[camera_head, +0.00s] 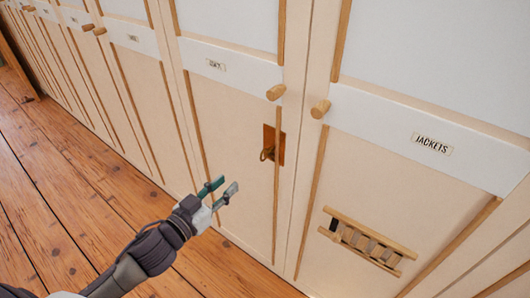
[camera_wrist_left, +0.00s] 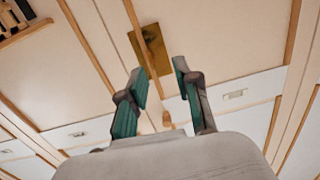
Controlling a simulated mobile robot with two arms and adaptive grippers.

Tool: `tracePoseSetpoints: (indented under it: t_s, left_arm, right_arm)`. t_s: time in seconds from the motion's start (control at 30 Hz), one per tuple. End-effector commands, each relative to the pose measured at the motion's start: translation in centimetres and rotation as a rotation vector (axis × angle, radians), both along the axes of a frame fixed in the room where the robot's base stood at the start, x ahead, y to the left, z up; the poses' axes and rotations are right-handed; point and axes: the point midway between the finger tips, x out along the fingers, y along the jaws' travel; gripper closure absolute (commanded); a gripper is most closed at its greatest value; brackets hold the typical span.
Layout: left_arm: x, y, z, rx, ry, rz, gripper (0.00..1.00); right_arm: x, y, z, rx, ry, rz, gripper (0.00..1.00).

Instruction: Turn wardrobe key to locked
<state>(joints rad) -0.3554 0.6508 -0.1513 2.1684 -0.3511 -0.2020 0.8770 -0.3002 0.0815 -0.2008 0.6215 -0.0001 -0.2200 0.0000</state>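The wardrobe (camera_head: 230,110) has cream doors with wooden battens and round knobs. A brass lock plate (camera_head: 273,135) sits on the door left of the JACKETS door, with a small key (camera_head: 266,153) in it. The plate also shows in the left wrist view (camera_wrist_left: 153,42), ahead of the fingers; the key there is hard to make out. My left gripper (camera_head: 222,188) is open and empty, below and left of the lock plate, apart from it. Its two fingers also show in the left wrist view (camera_wrist_left: 165,88). My right gripper is not in view.
A small wooden rack (camera_head: 366,242) is fixed low on the JACKETS door. Wooden knobs (camera_head: 276,92) (camera_head: 320,109) stick out above the lock. The plank floor (camera_head: 60,200) is clear at the left.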

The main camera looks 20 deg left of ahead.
Motion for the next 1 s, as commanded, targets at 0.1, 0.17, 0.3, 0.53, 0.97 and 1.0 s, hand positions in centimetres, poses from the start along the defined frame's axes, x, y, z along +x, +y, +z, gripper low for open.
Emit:
tracePoseSetpoints:
  t_s: [0.1,0.17,0.3,0.53,0.97,1.0]
  left_arm:
    - [-0.7,-1.4,2.9,-0.023,-0.048,-0.040,0.68]
    - [-0.6,-1.7,3.4,-0.028,-0.057,-0.047,0.68]
    - [0.8,-2.2,3.7,-0.029,-0.061,-0.048,0.68]
    - [4.9,-3.7,3.9,-0.028,-0.062,-0.048,0.68]
    - [11.5,-6.1,3.5,-0.028,-0.058,-0.047,0.68]
    - [11.7,-6.2,3.6,-0.029,-0.058,-0.048,0.68]
  right_arm:
    - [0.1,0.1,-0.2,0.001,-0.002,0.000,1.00]
    - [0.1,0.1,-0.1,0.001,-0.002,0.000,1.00]
    - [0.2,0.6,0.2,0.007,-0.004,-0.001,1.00]
    - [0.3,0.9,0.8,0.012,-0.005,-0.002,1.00]
    - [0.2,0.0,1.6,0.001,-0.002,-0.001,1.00]
    - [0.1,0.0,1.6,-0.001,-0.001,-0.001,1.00]
